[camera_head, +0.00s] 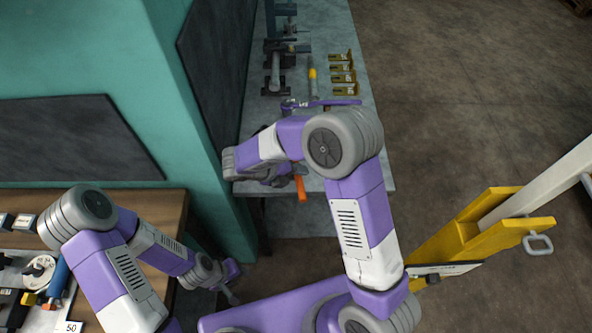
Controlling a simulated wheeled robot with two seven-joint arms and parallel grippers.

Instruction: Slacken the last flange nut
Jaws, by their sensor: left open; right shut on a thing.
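No flange nut can be made out in this view; it is hidden or too small to tell. My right arm reaches over the near end of the grey workbench (352,135). My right gripper (284,179) is mostly covered by its own wrist. It is shut on an orange-handled tool (301,189), of which only a short orange piece shows below the wrist, near the bench's front edge. My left gripper (231,284) is open and empty. It hangs low beside the wooden table, away from the workbench.
Several yellow brackets (343,77) stand in a row along the bench's right side. A yellow-banded tool (313,82) and dark fixtures (274,72) lie beside them. A teal pillar (185,120) stands left. A wooden table (160,208) holds small items. Yellow forklift parts (455,242) are at right.

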